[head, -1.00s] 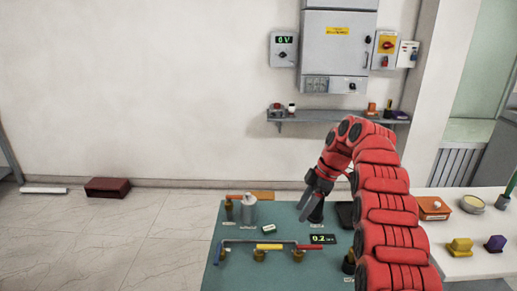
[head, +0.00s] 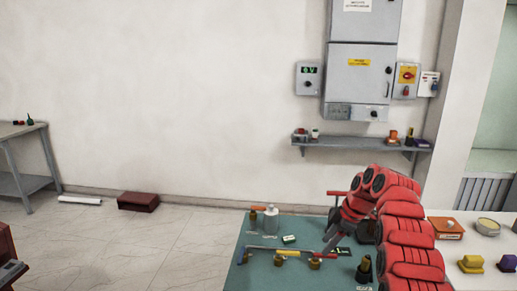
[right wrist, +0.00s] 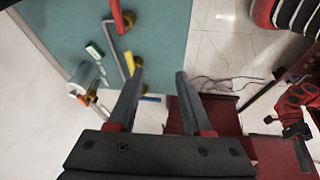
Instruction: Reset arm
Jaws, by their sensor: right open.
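My right arm comes in from the right in the head view, over the teal mat (head: 256,273). My right gripper (head: 331,243) hangs above the mat's far right part. In the right wrist view its two fingers (right wrist: 160,78) stand apart with nothing between them. The mat's edge and the floor show beyond them. A red arm part with a dark end, seemingly my left gripper (right wrist: 299,134), shows at the right edge of the right wrist view. Its jaws are too small to read.
On the mat are a silver cylinder (head: 271,222), a coloured bar assembly (head: 262,249) and a dark bushing-like part (head: 364,270). A white table (head: 450,249) with yellow and purple blocks stands right. A wall shelf (head: 355,143) and grey cabinet (head: 352,85) are behind.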

